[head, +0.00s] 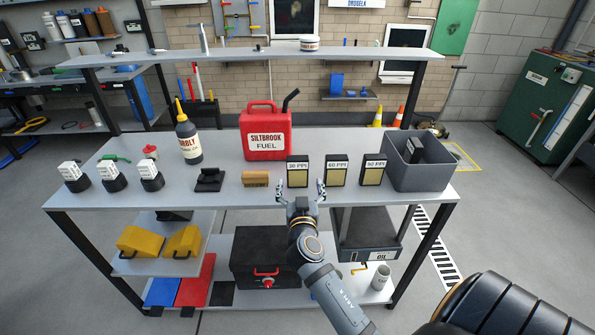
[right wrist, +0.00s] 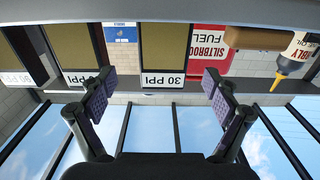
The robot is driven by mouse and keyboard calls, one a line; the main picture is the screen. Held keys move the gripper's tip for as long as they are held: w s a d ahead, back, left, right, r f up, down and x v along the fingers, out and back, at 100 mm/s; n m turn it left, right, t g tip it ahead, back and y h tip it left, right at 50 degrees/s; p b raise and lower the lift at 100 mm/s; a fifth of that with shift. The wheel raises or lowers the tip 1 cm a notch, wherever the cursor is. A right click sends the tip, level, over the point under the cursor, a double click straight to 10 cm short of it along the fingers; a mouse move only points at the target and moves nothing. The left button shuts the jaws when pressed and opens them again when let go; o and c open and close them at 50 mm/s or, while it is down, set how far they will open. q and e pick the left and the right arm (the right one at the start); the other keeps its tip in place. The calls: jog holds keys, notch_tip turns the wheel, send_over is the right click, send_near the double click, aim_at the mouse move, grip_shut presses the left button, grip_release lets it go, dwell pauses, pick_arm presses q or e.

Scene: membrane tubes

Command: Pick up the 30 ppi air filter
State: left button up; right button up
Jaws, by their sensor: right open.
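The 30 ppi air filter (head: 298,168) stands upright on the workbench, a black-framed block with a tan face and a white label. It is the leftmost of three similar filters. In the right wrist view, which looks upside down, the filter (right wrist: 164,45) is straight ahead with its 30 PPI label readable. My right gripper (head: 300,186) is open and empty at the bench's front edge, just in front of this filter. In the right wrist view its fingers (right wrist: 159,82) are spread wide, one toward each side of the filter, apart from it. My left gripper is not in view.
Two more filters, the middle one (head: 336,168) and the right one (head: 373,168), stand to the right, before a grey bin (head: 420,176). A brown block (head: 255,179) lies left of the 30 ppi filter. A red fuel can (head: 266,135) stands behind.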

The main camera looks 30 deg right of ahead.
aim_at(298, 172)
jog(key=shift+w+d, duration=0.45)
jog(key=shift+w, duration=0.15)
jog(key=shift+w+d+r+p, duration=0.2)
jog(key=shift+w+r+p, duration=0.15)
jog(key=shift+w, duration=0.25)
jog(key=shift+w+d+r+p, duration=0.25)
jog(key=shift+w+p, duration=0.2)
jog(key=shift+w, duration=0.15)
jog(key=shift+w+d+f, duration=0.2)
jog(key=shift+w+d, duration=0.15)
jog(key=shift+w, duration=0.25)
jog(key=shift+w+d+f, duration=0.15)
jog(key=shift+w+d, duration=0.15)
jog(key=shift+w, duration=0.25)
jog(key=c, duration=1.3)
jog(key=shift+o, duration=0.2)
jog(key=shift+r, duration=0.1)
notch_tip(298, 172, up, 28)
jog(key=p, duration=0.3)
